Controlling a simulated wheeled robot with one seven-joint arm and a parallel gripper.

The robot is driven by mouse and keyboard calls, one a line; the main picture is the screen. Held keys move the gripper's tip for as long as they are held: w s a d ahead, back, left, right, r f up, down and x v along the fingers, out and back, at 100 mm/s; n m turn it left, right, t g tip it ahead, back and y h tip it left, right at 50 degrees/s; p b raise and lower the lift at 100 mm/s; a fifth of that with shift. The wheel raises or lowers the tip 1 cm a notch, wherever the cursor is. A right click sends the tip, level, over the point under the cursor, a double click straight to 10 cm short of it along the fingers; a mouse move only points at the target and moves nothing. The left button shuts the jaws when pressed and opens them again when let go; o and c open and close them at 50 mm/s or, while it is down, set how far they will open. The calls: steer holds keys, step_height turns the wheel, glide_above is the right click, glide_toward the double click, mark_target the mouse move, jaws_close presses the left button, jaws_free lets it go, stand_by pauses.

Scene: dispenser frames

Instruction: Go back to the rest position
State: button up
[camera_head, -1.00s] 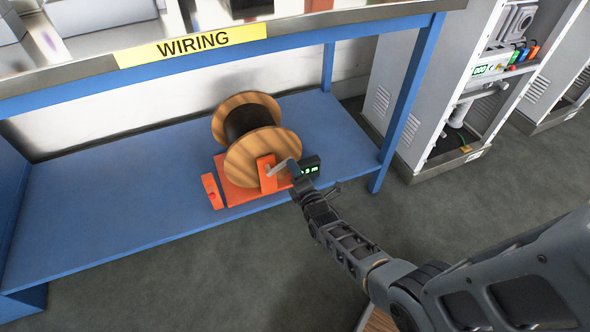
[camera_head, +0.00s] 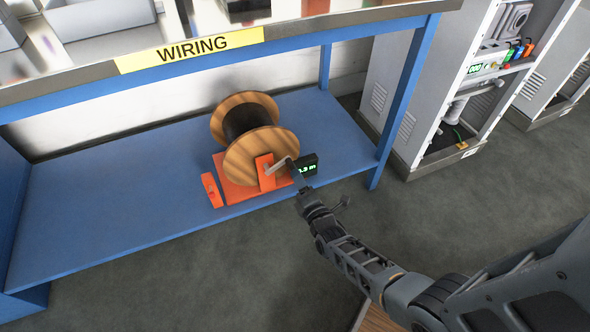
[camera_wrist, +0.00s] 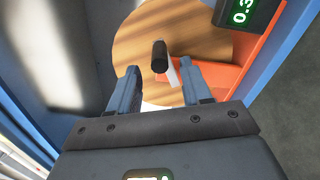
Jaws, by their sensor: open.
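My gripper (camera_head: 310,197) is just in front of the cable dispenser, near the shelf's front edge. In the wrist view my gripper (camera_wrist: 165,88) is open, with nothing between its two fingers. The dispenser's wooden spool (camera_head: 262,158) wound with black cable stands on an orange base (camera_head: 232,187). Its crank (camera_head: 280,167) has a dark handle (camera_wrist: 160,57), which shows ahead of the fingers and apart from them. A small display (camera_head: 307,165) with green digits sits beside the spool; it also shows in the wrist view (camera_wrist: 240,12), partly cut off.
The spool stands on a blue lower shelf (camera_head: 110,205) under a bench with a yellow WIRING label (camera_head: 190,49). A blue leg (camera_head: 405,100) rises at the right. A grey cabinet (camera_head: 420,75) stands beyond it. The floor (camera_head: 390,205) at the right is open.

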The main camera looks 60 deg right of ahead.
steer(key=shift+v, duration=1.2)
steer(key=s+a+r+m+y, duration=0.8)
steer(key=s+a+r+m, duration=0.2)
steer(key=s+a+r, duration=1.05)
steer(key=s+a+r+m+y+p, duration=0.1)
steer(key=s+r+m+p, duration=0.1)
steer(key=r+p, duration=0.6)
steer(key=s+a+r+m+y+p, duration=0.1)
steer(key=r+p, duration=0.7)
steer(key=r, duration=1.1)
steer(key=s+a+m, duration=0.1)
steer(key=s, duration=0.1)
steer(key=shift+s+r+m, duration=0.3)
steer(key=shift+s+m, duration=0.1)
steer(key=shift+s+a, duration=0.1)
